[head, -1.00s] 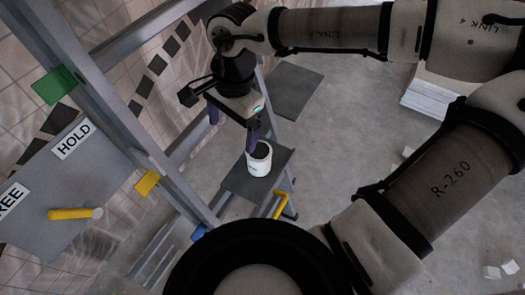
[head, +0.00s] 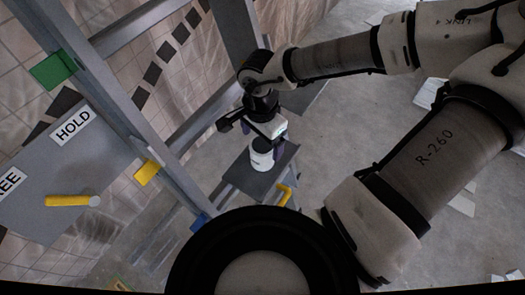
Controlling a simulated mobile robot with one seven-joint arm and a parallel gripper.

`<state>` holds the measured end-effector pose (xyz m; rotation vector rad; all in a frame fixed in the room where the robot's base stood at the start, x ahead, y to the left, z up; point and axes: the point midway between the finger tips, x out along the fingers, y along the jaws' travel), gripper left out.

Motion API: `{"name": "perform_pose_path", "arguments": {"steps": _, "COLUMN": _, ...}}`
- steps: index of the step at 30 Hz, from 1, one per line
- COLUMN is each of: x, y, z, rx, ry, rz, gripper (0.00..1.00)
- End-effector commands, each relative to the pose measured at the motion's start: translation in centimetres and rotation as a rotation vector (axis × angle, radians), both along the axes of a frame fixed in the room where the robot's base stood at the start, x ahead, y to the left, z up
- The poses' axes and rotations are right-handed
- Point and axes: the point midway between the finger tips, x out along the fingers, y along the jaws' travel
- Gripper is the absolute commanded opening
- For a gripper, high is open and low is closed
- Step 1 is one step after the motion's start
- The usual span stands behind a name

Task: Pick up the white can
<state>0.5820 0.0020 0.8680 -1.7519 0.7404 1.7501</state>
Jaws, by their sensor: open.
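The white can (head: 261,160) stands upright on a small grey platform (head: 257,185) in the middle of the head view. My gripper (head: 265,150) is open and right at the can, coming from above. The gripper body covers the can's top. I cannot tell whether the fingers touch the can.
A grey metal frame (head: 112,125) rises at the left, with green (head: 54,70) and yellow (head: 147,173) tabs. A grey panel (head: 50,185) beside it carries a HOLD label and a yellow handle (head: 72,201). A yellow bar (head: 285,195) stands at the platform's right edge.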

Motion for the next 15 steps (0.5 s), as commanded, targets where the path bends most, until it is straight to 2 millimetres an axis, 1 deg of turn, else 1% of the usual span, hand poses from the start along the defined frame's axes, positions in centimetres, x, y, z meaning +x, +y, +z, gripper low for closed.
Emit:
{"name": "perform_pose_path", "arguments": {"steps": 5, "x": -0.4, "y": -0.4, "z": -2.2, "rx": 0.002, "ry": 0.004, "rz": 0.003, "gripper": 0.87}}
{"name": "perform_pose_path", "arguments": {"steps": 6, "x": -0.3, "y": -0.3, "z": -2.9, "rx": 0.002, "ry": 0.004, "rz": 0.004, "gripper": 0.87}}
{"name": "perform_pose_path", "arguments": {"steps": 9, "x": -0.3, "y": -0.4, "z": -4.0, "rx": 0.001, "ry": 0.001, "rz": 0.002, "gripper": 0.87}}
{"name": "perform_pose_path", "arguments": {"steps": 15, "x": -0.3, "y": -0.4, "z": -4.4, "rx": 0.001, "ry": 0.0, "rz": 0.002, "gripper": 0.87}}
